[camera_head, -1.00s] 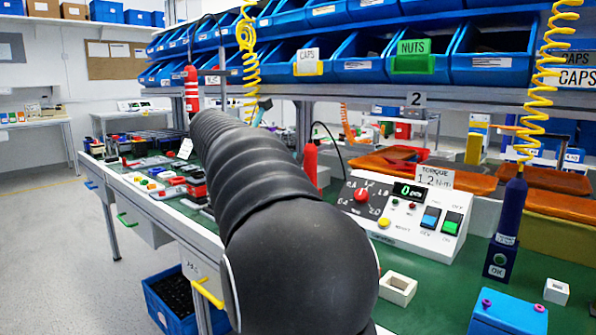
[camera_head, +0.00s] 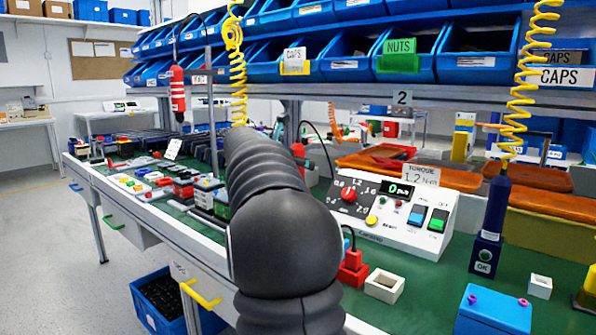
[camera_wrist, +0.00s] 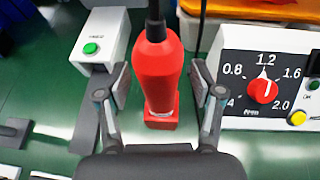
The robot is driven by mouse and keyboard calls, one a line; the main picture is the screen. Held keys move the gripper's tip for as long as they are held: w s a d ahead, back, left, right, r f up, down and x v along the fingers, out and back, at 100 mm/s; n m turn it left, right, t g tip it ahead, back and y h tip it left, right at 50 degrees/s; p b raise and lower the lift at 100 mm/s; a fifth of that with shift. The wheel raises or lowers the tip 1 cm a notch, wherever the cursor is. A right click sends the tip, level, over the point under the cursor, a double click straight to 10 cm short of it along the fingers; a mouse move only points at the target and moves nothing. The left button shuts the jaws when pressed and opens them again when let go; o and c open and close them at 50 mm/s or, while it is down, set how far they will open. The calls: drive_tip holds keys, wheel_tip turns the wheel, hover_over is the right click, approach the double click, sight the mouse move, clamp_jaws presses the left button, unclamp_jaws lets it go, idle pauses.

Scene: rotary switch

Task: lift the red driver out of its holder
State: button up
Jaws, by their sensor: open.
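The red driver (camera_wrist: 158,75) stands upright in the wrist view, a black cord at its top and a red square base, which looks like its holder (camera_wrist: 160,122), below. My gripper (camera_wrist: 160,88) is open, one finger on each side of the driver, with a visible gap at both sides. In the head view my dark arm hides my gripper. A red upright part (camera_head: 299,153) behind the arm seems to be the driver's upper end; the rest is hidden.
The torque box (camera_wrist: 265,85) with a red dial stands close on the right in the wrist view. A white box with a green button (camera_wrist: 98,42) is on the left. A red block (camera_head: 352,272) and white square holder (camera_head: 384,285) stand in front of the torque box.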

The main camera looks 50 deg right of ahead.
drive_tip(key=shift+w+d+f, duration=0.1)
drive_tip(key=shift+d+f, duration=0.05)
drive_tip(key=shift+d, duration=0.1)
clamp_jaws()
wheel_tip(320, 180, up, 11)
drive_tip(key=shift+r+p, duration=0.2)
drive_tip(key=shift+p, duration=0.7)
drive_tip(key=s+a+b, duration=0.1)
drive_tip(key=s+a, duration=0.2)
drive_tip(key=a, duration=1.4)
drive_tip(key=shift+a+r+b, duration=0.35)
drive_tip(key=shift+a+r, duration=0.05)
drive_tip(key=shift+s, duration=0.1)
